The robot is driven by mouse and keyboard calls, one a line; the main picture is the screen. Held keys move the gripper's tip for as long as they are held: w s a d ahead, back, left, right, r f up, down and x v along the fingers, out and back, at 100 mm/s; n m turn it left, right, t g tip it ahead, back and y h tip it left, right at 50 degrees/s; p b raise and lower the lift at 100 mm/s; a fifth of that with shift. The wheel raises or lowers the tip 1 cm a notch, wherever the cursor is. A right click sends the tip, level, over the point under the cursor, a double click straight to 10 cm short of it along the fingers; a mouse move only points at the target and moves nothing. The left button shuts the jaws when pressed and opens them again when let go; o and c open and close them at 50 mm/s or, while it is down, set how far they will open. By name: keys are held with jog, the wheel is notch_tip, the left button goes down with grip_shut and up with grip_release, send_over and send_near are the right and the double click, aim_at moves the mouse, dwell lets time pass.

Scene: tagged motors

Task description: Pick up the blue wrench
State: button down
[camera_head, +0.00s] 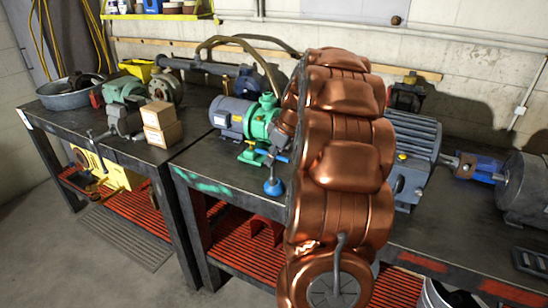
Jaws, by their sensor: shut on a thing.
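A large copper-coloured body, which I take to be my own arm, fills the middle of the head view from top to bottom. I cannot tell whether either belongs to the blue wrench. No clear wrench shape shows.
A dark workbench (205,170) runs across the view. It carries a green and grey motor pump (240,118), a blue-grey motor (412,150), a grey motor (525,190), stacked cardboard boxes (160,124) and a metal basin (70,96). Red slatted shelves (235,257) lie below.

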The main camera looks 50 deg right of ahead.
jog(key=s+a+b, duration=0.1)
jog(key=s+a, duration=0.2)
jog(key=a, duration=0.2)
jog(key=s+a+r+b, duration=0.1)
jog(key=s+a+b, duration=0.1)
jog(key=s+a, duration=0.2)
jog(key=shift+a+b, duration=0.3)
jog(key=shift+a, duration=0.9)
jog(key=shift+r, duration=0.1)
jog(key=c, duration=1.8)
grip_release()
grip_shut()
